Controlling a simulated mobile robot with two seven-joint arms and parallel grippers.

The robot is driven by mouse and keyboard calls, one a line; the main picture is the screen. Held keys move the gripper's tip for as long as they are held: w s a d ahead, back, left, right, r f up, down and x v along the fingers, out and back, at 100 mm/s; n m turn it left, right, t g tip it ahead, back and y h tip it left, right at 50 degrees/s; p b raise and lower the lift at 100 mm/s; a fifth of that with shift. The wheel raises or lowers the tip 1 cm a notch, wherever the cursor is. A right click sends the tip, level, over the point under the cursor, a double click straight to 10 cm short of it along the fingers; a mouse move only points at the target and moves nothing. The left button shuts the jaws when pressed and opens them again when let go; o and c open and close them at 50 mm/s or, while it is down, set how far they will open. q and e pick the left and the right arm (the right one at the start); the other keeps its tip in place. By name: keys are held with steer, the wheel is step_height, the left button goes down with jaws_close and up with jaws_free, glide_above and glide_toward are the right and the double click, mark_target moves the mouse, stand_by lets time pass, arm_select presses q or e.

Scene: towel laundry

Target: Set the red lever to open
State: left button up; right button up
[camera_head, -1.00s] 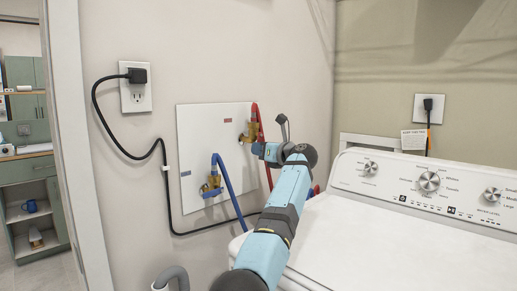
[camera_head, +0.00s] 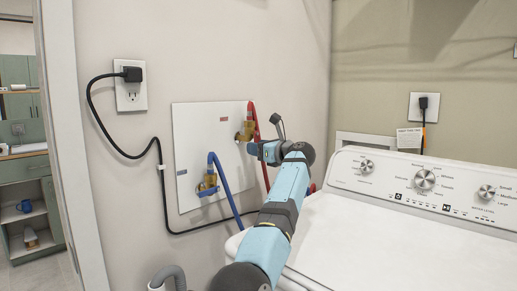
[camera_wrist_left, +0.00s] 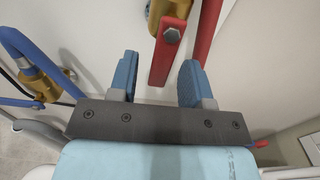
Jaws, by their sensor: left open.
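The red lever (camera_wrist_left: 162,62) shows in the left wrist view as a flat red bar, hanging down from a bolt on the brass valve (camera_wrist_left: 172,10). My left gripper (camera_wrist_left: 158,72) is open, with one blue finger on each side of the lever. The lever looks closer to the left finger; I cannot tell whether they touch. In the head view my left gripper (camera_head: 254,149) is at the wall panel (camera_head: 200,130), just below the upper brass valve (camera_head: 245,131), and the lever is mostly hidden there. My right gripper is not in view.
A red hose (camera_wrist_left: 207,28) runs close to the right finger. A lower brass valve (camera_head: 208,181) with a blue hose (camera_head: 228,185) and blue lever (camera_head: 207,192) is to the left. The white washer (camera_head: 370,245) stands right of my arm. A black cord (camera_head: 162,170) hangs on the wall.

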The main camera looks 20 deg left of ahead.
arm_select(q)
steer(key=p+v, duration=0.2)
steer(key=v, duration=1.1)
steer(key=shift+s+d, duration=0.15)
steer(key=shift+d, duration=0.2)
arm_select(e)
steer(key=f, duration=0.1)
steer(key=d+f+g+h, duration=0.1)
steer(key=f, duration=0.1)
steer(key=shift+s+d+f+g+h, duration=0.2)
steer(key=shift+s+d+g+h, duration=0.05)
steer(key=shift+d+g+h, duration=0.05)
